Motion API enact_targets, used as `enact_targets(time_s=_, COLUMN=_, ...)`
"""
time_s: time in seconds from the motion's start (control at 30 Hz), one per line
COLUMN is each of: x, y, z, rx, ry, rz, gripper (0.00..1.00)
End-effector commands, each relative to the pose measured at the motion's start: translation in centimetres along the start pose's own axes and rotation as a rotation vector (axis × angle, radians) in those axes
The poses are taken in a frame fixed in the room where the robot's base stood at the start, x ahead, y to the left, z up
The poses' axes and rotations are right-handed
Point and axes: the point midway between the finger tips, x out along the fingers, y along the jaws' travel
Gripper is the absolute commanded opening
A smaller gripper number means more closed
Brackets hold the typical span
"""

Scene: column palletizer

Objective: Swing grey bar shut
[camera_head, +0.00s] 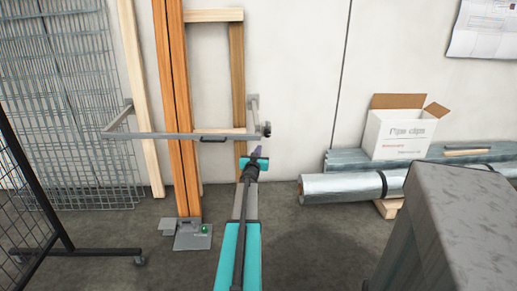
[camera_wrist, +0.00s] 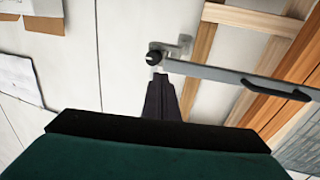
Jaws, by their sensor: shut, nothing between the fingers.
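The grey bar (camera_head: 185,136) runs level across the front of the upright wooden beams in the head view, with a dark handle (camera_head: 213,140) below its right part. Its right end meets a bracket with a dark knob (camera_head: 266,129) by the wall. The bar (camera_wrist: 225,76), handle (camera_wrist: 262,89) and knob (camera_wrist: 154,57) also show in the wrist view. My gripper (camera_head: 257,152) is shut and empty, just below the bar's right end. In the wrist view my gripper's fingertips (camera_wrist: 160,76) overlap the bar's end by the knob; I cannot tell whether they touch.
Orange beams (camera_head: 177,100) stand on a grey foot plate (camera_head: 194,236) with a green spot. Wire mesh panels (camera_head: 75,90) lean at the left. A grey block (camera_head: 450,225) fills the lower right.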

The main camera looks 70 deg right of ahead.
Motion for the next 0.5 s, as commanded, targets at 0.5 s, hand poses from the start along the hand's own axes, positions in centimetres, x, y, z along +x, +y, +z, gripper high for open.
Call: enact_targets(time_s=0.5, x=-4.7, y=0.6, z=0.0, rx=-0.001, ry=0.000, rz=-0.001, gripper=0.00)
